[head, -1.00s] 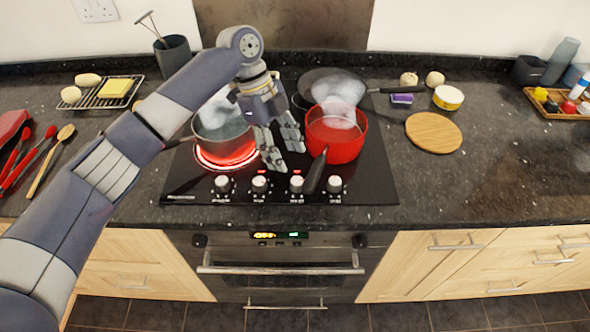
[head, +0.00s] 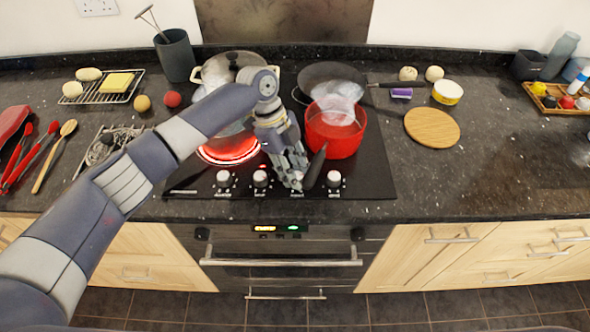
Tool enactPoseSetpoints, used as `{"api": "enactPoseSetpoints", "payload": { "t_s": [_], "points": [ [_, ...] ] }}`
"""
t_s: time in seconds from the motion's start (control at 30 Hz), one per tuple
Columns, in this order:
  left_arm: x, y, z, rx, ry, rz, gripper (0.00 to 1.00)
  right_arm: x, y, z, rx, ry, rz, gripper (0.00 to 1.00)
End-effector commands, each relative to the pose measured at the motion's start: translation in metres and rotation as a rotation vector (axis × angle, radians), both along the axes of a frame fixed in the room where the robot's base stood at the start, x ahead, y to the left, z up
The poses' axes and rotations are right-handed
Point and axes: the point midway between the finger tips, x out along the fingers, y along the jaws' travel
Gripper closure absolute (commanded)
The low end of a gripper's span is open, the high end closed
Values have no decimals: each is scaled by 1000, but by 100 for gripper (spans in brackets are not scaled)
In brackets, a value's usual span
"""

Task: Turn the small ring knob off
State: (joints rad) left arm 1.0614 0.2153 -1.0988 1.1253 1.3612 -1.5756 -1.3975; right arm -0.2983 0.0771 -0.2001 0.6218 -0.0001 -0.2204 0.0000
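A row of white knobs runs along the front of the black hob (head: 366,180). The left knob (head: 223,178), the second knob (head: 260,178) and the right knob (head: 333,178) show clearly. The third knob is mostly hidden behind the fingers of my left gripper (head: 293,178). The fingers point down at that knob, beside the dark handle of the red pan (head: 342,138). I cannot tell whether they touch the knob or have closed on it. A ring glows red (head: 228,150) at the front left. My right gripper is out of view.
The red pan's handle (head: 315,168) sticks out over the knobs, close to my gripper. Steam rises from the pan. A lidded pot (head: 235,62) and a dark frying pan (head: 325,75) stand at the back.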

Motion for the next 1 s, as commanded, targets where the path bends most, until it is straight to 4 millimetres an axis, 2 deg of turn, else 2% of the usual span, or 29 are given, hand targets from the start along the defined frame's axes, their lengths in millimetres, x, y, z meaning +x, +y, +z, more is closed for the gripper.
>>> {"api": "enactPoseSetpoints", "payload": {
  "t_s": [0.13,0.47,0.67,1.0],
  "points": [
    [0,0,0,0,0,-1,95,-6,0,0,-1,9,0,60],
    [-1,0,3,-2,1,62,95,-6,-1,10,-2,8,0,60],
    [-2,0,5,-3,0,190,95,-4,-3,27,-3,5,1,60],
    [-4,0,7,-2,1,507,95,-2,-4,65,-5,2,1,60]
  ]
}}
